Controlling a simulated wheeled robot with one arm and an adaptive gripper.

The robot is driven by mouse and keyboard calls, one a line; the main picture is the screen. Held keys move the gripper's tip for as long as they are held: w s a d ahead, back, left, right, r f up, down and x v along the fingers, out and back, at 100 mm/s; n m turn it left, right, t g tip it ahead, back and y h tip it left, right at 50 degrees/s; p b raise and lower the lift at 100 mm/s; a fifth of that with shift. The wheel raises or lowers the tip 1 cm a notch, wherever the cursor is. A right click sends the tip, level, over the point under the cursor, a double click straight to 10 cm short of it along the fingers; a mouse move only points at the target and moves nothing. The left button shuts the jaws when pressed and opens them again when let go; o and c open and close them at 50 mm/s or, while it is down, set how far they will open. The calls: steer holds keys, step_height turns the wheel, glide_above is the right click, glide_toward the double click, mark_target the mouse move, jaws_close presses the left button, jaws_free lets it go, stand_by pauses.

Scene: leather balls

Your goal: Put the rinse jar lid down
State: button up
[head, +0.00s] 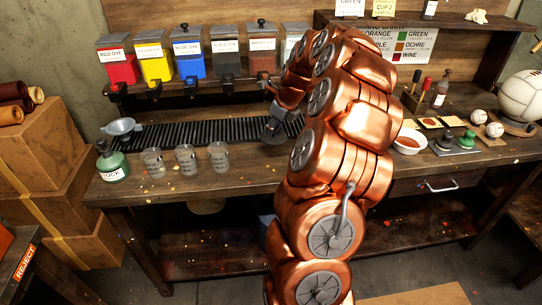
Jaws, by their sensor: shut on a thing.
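My gripper (277,122) hangs at the left of my copper arm, over the right part of the black ribbed rack on the bench. It is shut on a dark grey, roundish thing (273,134), which looks like the rinse jar lid; it is small and partly hidden by the fingers. I cannot tell if it touches the rack (190,135). I cannot make out the rinse jar itself; my arm hides the middle of the bench (250,172).
Dye dispensers (188,62) line the back. A white bowl (409,141) and stamps (466,140) are right of my arm.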

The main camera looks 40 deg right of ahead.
mark_target(270, 158)
step_height(270, 158, down, 10)
steer(key=p, duration=0.2)
steer(key=shift+s+r+p, duration=0.15)
steer(key=shift+r+p, duration=0.05)
steer(key=shift+p, duration=0.1)
steer(key=shift+f, duration=0.1)
steer(key=o, duration=0.9)
steer(key=shift+o, duration=0.2)
